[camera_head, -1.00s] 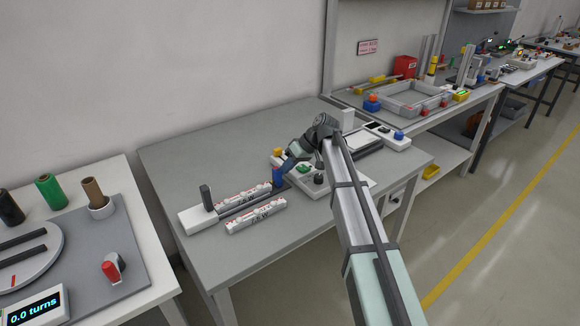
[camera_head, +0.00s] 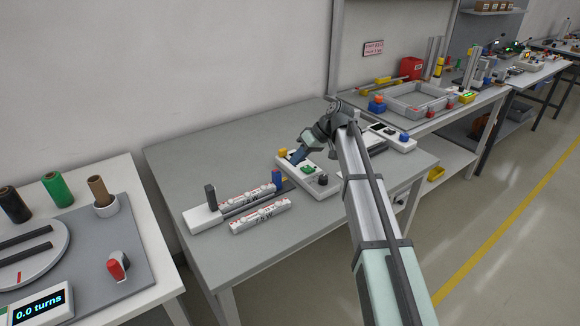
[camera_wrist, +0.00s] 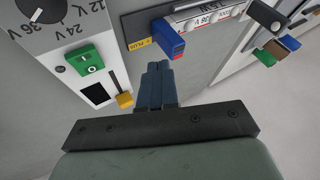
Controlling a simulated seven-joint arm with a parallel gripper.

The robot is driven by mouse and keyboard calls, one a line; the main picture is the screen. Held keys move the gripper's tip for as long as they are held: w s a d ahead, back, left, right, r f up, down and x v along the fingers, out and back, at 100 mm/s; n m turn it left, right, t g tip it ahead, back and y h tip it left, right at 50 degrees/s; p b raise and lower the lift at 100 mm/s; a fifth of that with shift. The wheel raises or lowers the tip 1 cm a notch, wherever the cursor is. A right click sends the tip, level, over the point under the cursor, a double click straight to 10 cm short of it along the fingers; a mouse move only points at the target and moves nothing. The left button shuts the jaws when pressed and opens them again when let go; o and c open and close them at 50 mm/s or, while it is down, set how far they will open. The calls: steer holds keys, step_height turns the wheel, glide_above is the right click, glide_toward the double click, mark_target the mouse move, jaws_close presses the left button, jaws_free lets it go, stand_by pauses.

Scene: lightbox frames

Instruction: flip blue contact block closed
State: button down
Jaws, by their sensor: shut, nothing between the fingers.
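The blue contact block (camera_head: 277,177) stands at the right end of the dark rail fixture on the grey bench. It also shows in the wrist view (camera_wrist: 168,40), beside a small yellow label, with some red at its lower end. Whether it touches the contact beneath it I cannot tell. My gripper (camera_head: 296,158) is shut and empty, over the white control box to the right of the block. In the wrist view its blue-grey fingertips (camera_wrist: 157,72) lie just below the block in the picture, apart from it.
The white control box (camera_head: 290,167) carries a green switch (camera_wrist: 86,60), a yellow-tipped lever (camera_wrist: 124,99) and a voltage dial (camera_wrist: 42,8). A loose white tube (camera_head: 260,217) lies in front of the fixture. The bench's left rear (camera_head: 205,155) is clear.

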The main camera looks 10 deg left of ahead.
steer(key=shift+v, duration=1.85)
steer(key=shift+w+d, duration=0.1)
steer(key=shift+d, duration=0.05)
